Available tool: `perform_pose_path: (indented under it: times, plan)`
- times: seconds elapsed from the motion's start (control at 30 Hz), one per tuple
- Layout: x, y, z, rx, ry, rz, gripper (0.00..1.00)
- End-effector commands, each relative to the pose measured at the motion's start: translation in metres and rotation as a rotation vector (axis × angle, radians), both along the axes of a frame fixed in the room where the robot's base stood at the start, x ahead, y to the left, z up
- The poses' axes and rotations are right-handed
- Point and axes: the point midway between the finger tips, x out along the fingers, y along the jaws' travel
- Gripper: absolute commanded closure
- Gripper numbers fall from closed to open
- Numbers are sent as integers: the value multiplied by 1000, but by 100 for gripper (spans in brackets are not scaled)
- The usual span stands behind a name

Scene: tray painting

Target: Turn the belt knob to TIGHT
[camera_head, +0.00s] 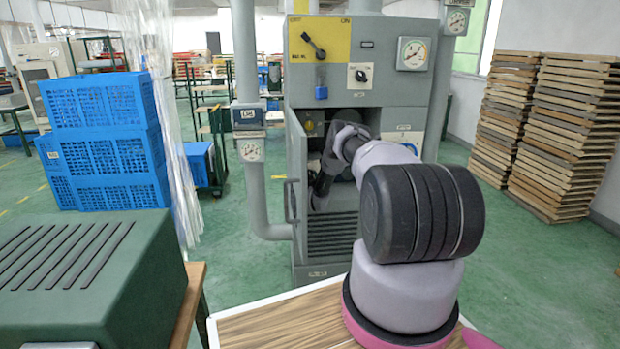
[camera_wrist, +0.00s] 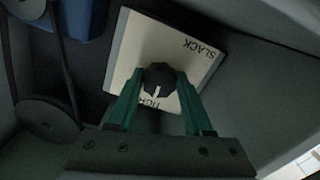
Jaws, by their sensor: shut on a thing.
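The belt knob (camera_wrist: 159,76) is a small black knob on a pale square plate (camera_wrist: 135,48) in the wrist view. The plate reads SLACK toward its right side and, partly covered, TIGHT below the knob. The knob's white mark points down in the picture, toward the TIGHT lettering. My gripper (camera_wrist: 158,82) has its two green fingers shut on the knob, one on each side. In the head view my arm reaches into the open compartment of the grey cabinet (camera_head: 420,95); the knob and fingertips cannot be made out there.
A belt runs over a dark pulley (camera_wrist: 48,118) left of the plate, near a blue part (camera_wrist: 82,15). The open cabinet door (camera_head: 297,180) stands left of my arm. Blue crates (camera_head: 105,140) and stacked wooden frames (camera_head: 560,130) stand farther off. Green floor is clear between.

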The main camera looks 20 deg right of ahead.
Motion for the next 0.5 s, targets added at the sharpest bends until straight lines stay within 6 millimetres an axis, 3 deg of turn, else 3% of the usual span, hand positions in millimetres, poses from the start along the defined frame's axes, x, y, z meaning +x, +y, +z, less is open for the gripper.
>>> perform_pose_path:
  times: [0.5]
  plan:
    - [-1,0,-2,43,-9,-1,100]
